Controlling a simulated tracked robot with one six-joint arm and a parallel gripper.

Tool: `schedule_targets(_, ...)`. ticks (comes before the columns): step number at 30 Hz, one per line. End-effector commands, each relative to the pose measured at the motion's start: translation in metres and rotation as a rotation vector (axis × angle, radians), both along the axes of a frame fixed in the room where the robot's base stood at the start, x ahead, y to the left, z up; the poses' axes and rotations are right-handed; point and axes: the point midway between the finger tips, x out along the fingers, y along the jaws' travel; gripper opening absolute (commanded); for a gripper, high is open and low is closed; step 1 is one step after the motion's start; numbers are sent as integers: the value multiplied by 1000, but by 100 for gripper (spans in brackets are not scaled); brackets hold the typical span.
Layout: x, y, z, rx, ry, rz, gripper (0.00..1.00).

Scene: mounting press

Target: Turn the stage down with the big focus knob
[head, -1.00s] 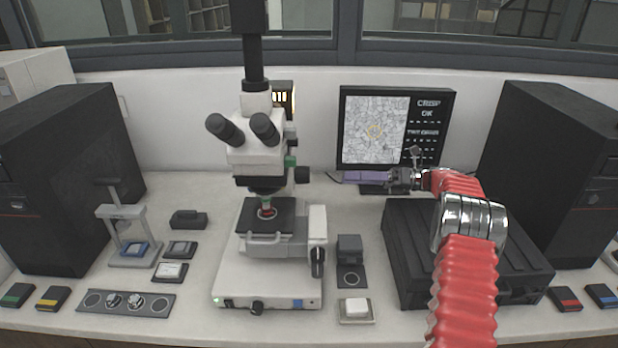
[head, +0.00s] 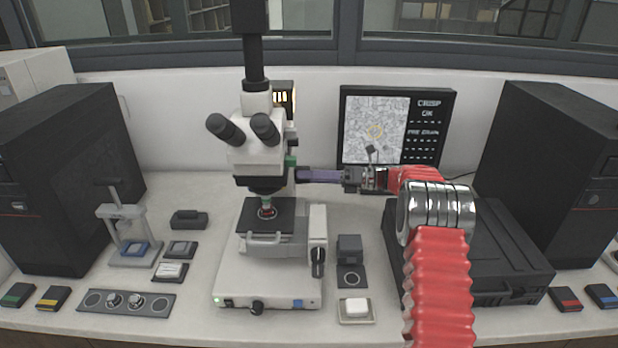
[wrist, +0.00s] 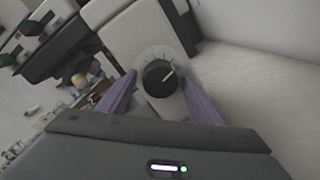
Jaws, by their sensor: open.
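The microscope (head: 258,150) stands upright left of centre, its black stage (head: 262,216) under the lens. In the wrist view the big focus knob (wrist: 160,78) is a black disc with a white pointer line and a pale graduated ring around it. My gripper (head: 306,175) reaches in from the right to the microscope's right side. Its purple fingers are open, one on each side of the knob in the wrist view (wrist: 160,95). I cannot tell whether the fingertips touch the knob. In the head view the fingers hide the knob.
A monitor (head: 375,130) with a grainy picture stands behind my arm. A black case (head: 500,250) lies below my arm.

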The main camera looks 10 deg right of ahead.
Motion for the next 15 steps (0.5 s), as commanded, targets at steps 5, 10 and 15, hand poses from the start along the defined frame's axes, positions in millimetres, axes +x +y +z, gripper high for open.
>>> schedule_targets(5,1,4,0,0,0,0,58)
schedule_targets(10,1,4,0,0,0,0,58)
schedule_targets(15,1,3,0,0,0,0,47)
